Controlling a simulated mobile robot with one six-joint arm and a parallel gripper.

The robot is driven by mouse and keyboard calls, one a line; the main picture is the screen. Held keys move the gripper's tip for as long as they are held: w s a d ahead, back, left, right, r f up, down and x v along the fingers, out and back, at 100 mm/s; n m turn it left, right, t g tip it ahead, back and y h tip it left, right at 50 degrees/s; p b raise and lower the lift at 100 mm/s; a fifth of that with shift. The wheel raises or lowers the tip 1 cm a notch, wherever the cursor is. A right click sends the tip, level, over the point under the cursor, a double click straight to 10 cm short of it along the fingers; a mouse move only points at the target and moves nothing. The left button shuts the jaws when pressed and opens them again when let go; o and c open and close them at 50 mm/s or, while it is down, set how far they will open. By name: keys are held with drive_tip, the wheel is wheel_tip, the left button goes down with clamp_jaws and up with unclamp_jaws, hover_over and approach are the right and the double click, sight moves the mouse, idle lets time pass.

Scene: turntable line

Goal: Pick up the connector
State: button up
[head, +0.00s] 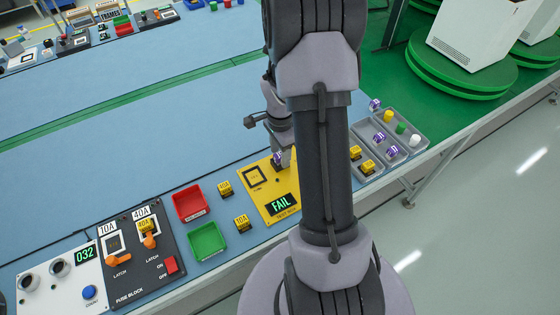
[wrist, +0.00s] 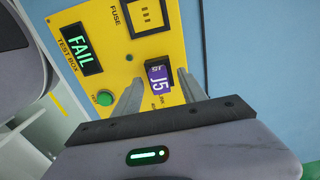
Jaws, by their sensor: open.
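A purple connector marked J5 (wrist: 160,82) sits at the yellow test box (wrist: 90,22), near its edge in the wrist view. It also shows as a small purple patch (head: 278,158) in the head view, partly hidden by my gripper. My gripper (wrist: 158,70) is open, with one finger on each side of the connector. I cannot tell whether the fingers touch it. The test box (head: 267,204) has a FAIL display (head: 282,203) and a square fuse socket (wrist: 150,14). More purple connectors (head: 379,137) lie in the grey tray.
A grey tray (head: 403,137) with yellow fuses and coloured caps is right of my arm. Red (head: 191,202) and green (head: 207,241) bins and loose yellow fuses (head: 242,223) lie left of the test box. A fuse block (head: 145,265) stands further left.

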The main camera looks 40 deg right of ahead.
drive_tip(key=shift+r, duration=0.1)
clamp_jaws()
drive_tip(key=shift+r, duration=0.1)
